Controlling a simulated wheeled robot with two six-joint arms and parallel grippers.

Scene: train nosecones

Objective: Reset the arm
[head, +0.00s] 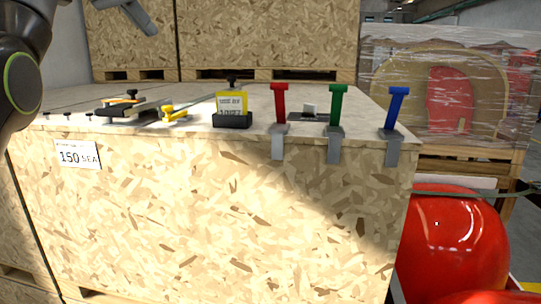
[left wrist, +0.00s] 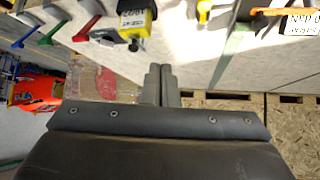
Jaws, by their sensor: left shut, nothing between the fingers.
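My left arm (head: 22,75) comes in at the left edge of the head view. My left gripper (head: 148,26) is at the top left there, raised above the crate top and apart from everything on it. In the left wrist view its two grey fingers (left wrist: 158,72) are together with nothing between them. My right gripper is in neither view.
A wooden crate (head: 200,190) carries red (head: 278,103), green (head: 337,105) and blue (head: 396,105) handled tools at its front edge. A yellow device (head: 231,103) and yellow clamp (head: 174,115) lie on top. Red glossy nosecones (head: 455,240) stand at right.

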